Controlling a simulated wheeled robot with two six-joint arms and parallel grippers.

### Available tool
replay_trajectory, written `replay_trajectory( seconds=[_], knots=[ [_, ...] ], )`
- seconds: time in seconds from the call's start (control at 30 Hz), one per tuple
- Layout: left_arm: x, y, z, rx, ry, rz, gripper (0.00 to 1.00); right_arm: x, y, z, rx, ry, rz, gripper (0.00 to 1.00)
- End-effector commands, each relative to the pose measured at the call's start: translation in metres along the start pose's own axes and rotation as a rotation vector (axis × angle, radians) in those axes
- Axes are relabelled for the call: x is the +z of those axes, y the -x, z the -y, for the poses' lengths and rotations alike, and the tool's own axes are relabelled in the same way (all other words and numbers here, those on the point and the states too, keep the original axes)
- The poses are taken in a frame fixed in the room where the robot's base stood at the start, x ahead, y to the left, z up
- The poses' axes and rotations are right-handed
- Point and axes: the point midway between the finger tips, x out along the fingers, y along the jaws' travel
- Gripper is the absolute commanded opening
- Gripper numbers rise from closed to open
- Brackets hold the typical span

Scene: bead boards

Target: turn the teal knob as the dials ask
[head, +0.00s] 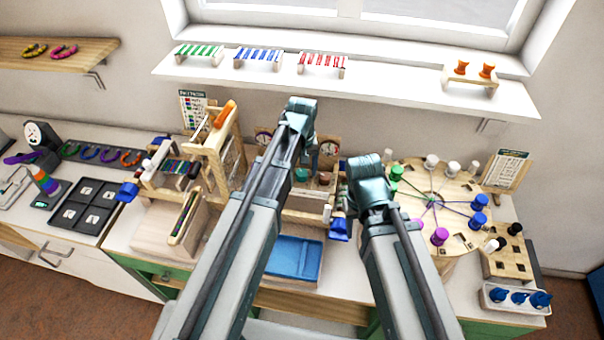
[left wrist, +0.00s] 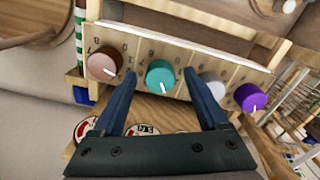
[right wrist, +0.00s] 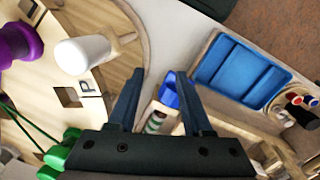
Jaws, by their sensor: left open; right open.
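The teal knob (left wrist: 160,76) sits on a light wooden panel (left wrist: 135,45), between a brown knob (left wrist: 104,64) and a pale grey knob (left wrist: 211,88). Its white mark points down in the left wrist view. The teal knob (head: 301,175) shows beside my left arm in the head view. My left gripper (left wrist: 160,74) is open, its fingers either side of the teal knob; I cannot tell whether they touch it. Two dials, one with a red arc (left wrist: 86,128) and one beside it (left wrist: 144,129), are partly hidden by the gripper. My right gripper (right wrist: 155,78) is open and empty.
A purple knob (left wrist: 251,97) is at the panel's other end. A round peg board (head: 415,172) stands right of my right arm. A blue tray (head: 294,258) lies in front of the panel. A wooden bead frame (head: 222,140) stands close on the left.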

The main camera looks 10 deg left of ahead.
Motion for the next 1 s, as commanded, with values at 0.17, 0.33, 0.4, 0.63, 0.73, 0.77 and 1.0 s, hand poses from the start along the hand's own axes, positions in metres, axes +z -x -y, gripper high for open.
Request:
replay_trajectory(
  seconds=[0.17,0.33,0.4,0.63,0.73,0.77,1.0],
  knots=[
    [0.0,0.0008,0.0,0.0,0.0,0.0,0.74,0.0001,0.0008,0.0,0.0,0.0,0.0,0.5],
    [0.0,0.0008,0.0,0.0,0.0,0.0,0.44,0.0001,0.0008,0.0,0.0,0.0,0.0,0.5],
    [0.0,0.0008,0.0,0.0,0.0,0.0,0.31,0.0001,0.0008,0.0,0.0,0.0,0.0,0.5],
    [0.0,0.0008,0.0,0.0,0.0,0.0,0.0,0.0001,0.0008,-0.0001,0.0,0.0,0.0,0.5],
    [0.0,0.0008,0.0,0.0,-0.003,0.0,0.0,0.0001,0.0008,-0.0001,0.0,0.0,0.0,0.5],
    [0.0,0.0008,0.0,0.0,-0.007,0.0,0.0,0.0001,0.0007,-0.0001,0.0,0.0,0.0,0.5],
    [0.0,0.0007,0.0003,0.0,-0.096,0.0,0.0,0.0001,0.0007,-0.0001,0.0,0.0,0.0,0.5]
  ],
)
